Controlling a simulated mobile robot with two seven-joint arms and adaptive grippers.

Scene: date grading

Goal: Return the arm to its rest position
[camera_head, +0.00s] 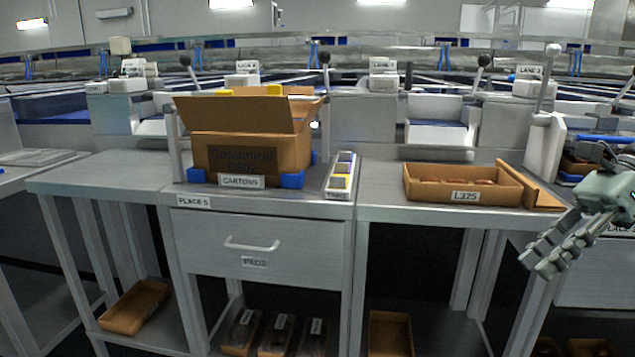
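My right gripper (538,265) hangs at the right side, in front of the bench edge and below the right end of the open tray. Its two fingers point down and to the left and lie close beside each other. I see nothing held between them, but from this angle I cannot tell whether they are open or shut. It looks clear of the bench. My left arm and gripper are not in view.
An open carton (220,152) stands on the middle bench beside a small labelled block holder (341,181). Boxes lie on lower shelves. The left bench (110,177) is bare.

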